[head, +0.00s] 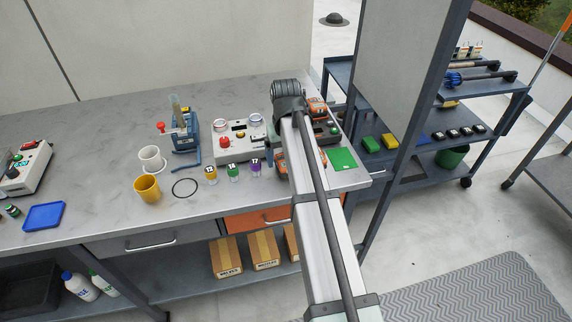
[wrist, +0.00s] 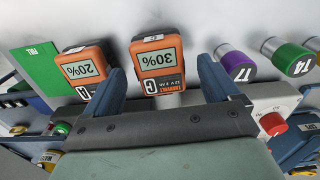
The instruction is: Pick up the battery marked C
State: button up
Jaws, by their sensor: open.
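The battery marked C (wrist: 158,62) is orange and black, with a display reading 30%. In the wrist view it stands between the fingers of my gripper (wrist: 161,68), which is open. The fingers straddle it with gaps on both sides, and nothing is held. In the head view my arm covers the gripper and most of this area; an orange edge (head: 280,161) shows beside the arm, apparently the C battery.
Purple-capped (wrist: 238,67) and green-capped cylinders stand right of the battery in the wrist view. A green card (wrist: 38,65) lies at left. A box with a red button (wrist: 273,124) is close by the right finger. A yellow cup (head: 147,190) stands farther left on the bench.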

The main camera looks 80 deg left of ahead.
jog(key=shift+f, duration=1.3)
jog(key=c, duration=1.3)
